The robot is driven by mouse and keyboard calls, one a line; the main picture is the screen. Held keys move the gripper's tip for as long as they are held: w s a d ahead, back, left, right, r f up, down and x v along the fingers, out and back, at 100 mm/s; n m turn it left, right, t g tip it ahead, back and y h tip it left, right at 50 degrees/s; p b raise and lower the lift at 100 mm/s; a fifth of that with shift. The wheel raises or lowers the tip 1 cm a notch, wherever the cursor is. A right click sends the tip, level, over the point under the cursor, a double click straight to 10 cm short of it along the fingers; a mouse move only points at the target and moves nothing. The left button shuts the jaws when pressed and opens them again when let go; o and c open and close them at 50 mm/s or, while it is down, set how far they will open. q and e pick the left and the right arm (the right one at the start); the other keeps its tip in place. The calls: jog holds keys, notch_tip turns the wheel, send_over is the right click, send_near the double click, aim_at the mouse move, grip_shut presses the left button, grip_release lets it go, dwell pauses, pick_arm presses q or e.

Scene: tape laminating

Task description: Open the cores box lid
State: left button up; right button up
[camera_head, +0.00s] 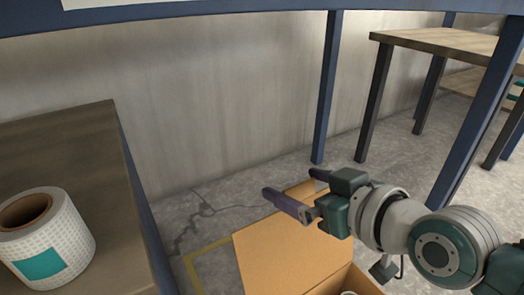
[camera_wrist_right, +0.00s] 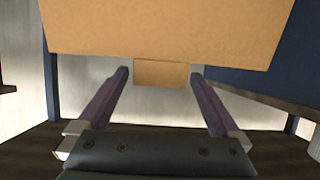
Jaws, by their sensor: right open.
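The cardboard cores box (camera_head: 348,280) is at the bottom centre of the head view, cut off by the frame edge. Its lid (camera_head: 285,248) stands open on the left, and part of the inside shows with something pale in it. My right gripper (camera_head: 290,182) is open by the lid's far edge. In the right wrist view, the lid (camera_wrist_right: 165,28) fills the top, and a small cardboard tab (camera_wrist_right: 162,73) appears between the spread fingers of the right gripper (camera_wrist_right: 160,74). I cannot tell whether the fingers touch it. My left gripper is not in view.
A large white roll (camera_head: 48,240) with a teal label stands on a wooden table (camera_head: 90,150) at left. A blue post (camera_head: 328,90) and a wooden-topped table (camera_head: 440,40) are behind. Yellow tape (camera_head: 200,262) marks the floor left of the box.

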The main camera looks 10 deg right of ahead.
grip_shut()
dwell(0.9)
